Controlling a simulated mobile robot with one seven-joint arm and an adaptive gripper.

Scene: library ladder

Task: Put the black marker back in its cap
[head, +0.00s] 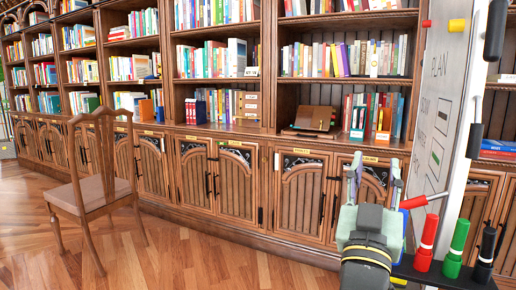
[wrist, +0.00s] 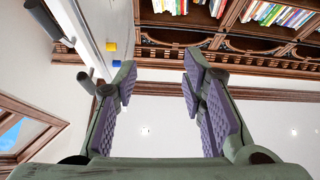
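My gripper (head: 374,172) points up in front of the lower cabinets, left of the white board. In the wrist view my gripper (wrist: 160,75) is open, with nothing between its purple-padded fingers. A dark rack (head: 440,277) at the bottom right holds upright red (head: 423,260), green (head: 454,267) and black (head: 483,272) marker-like pieces, each with a pale band. The black one is rightmost; I cannot tell whether it is a marker seated in its cap. My gripper is up and left of the rack, not touching the black piece.
The white board (head: 447,90) stands at the right, with black cylinders (head: 475,140) along its edge. Red and yellow (head: 456,25) round pieces show near its top. A wooden chair (head: 95,190) stands at the left before the bookshelves. Wooden floor (head: 215,262) is clear.

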